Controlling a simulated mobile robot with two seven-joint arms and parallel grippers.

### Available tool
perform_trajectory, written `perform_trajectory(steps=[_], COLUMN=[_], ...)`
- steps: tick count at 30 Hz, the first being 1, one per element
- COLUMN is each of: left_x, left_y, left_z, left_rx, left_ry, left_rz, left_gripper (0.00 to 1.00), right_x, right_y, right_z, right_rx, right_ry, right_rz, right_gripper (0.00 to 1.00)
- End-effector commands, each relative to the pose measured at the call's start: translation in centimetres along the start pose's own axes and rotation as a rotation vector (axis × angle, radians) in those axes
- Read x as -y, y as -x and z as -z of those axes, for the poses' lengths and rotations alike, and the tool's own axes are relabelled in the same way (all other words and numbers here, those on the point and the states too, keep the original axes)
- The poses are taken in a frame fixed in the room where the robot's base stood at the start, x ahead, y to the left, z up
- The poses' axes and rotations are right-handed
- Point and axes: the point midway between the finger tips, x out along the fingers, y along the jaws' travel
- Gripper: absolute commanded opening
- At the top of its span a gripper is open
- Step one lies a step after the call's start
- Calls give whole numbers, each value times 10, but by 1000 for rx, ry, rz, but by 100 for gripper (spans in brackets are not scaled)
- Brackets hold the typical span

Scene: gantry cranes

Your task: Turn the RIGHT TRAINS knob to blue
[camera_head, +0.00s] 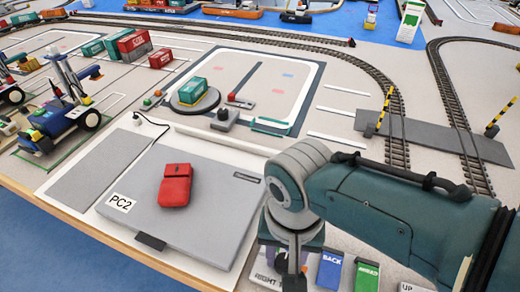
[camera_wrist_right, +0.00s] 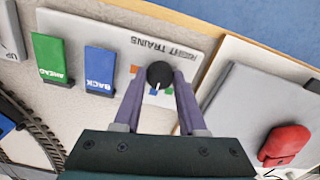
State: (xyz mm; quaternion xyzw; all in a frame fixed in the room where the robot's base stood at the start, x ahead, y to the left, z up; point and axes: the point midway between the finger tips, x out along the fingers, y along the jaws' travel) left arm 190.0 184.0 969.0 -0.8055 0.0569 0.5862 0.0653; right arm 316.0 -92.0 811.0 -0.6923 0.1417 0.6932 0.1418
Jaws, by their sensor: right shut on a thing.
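The RIGHT TRAINS knob (camera_wrist_right: 160,74) is a round black knob with a white pointer line. It sits on a white panel (camera_wrist_right: 110,25) with small orange, blue and green patches around it. In the right wrist view the line points down toward the patches; I cannot tell exactly which colour it meets. My right gripper (camera_wrist_right: 160,82) is shut on the knob, one purple finger on each side. In the head view, my right gripper (camera_head: 290,262) is at the bottom, and my wrist hides the knob. My left gripper is not in view.
Blue BACK (camera_head: 330,271) and green AHEAD (camera_head: 367,275) levers stand beside the knob. A grey PC2 case (camera_head: 225,210) with a red controller (camera_head: 175,186) lies on the other side. Tracks (camera_head: 400,150), containers (camera_head: 134,45) and a crane vehicle (camera_head: 65,115) stand farther back.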

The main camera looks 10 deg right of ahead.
Motion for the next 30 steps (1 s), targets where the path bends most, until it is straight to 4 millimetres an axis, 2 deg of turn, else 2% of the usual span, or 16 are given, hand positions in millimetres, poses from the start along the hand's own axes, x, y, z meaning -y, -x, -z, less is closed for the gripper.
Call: perform_trajectory(steps=[15,16,23,30], left_x=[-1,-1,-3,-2], left_y=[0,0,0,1], left_z=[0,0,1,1], left_rx=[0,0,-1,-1], left_ry=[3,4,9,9], left_rz=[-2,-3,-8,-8], left_gripper=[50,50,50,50], right_x=[0,0,0,0], right_y=[0,0,0,1], right_z=[1,1,1,0], right_rx=[-3,-3,-2,-1], right_ry=[-16,-16,-16,-16], right_rz=[0,0,0,0], right_gripper=[0,44,70,71])
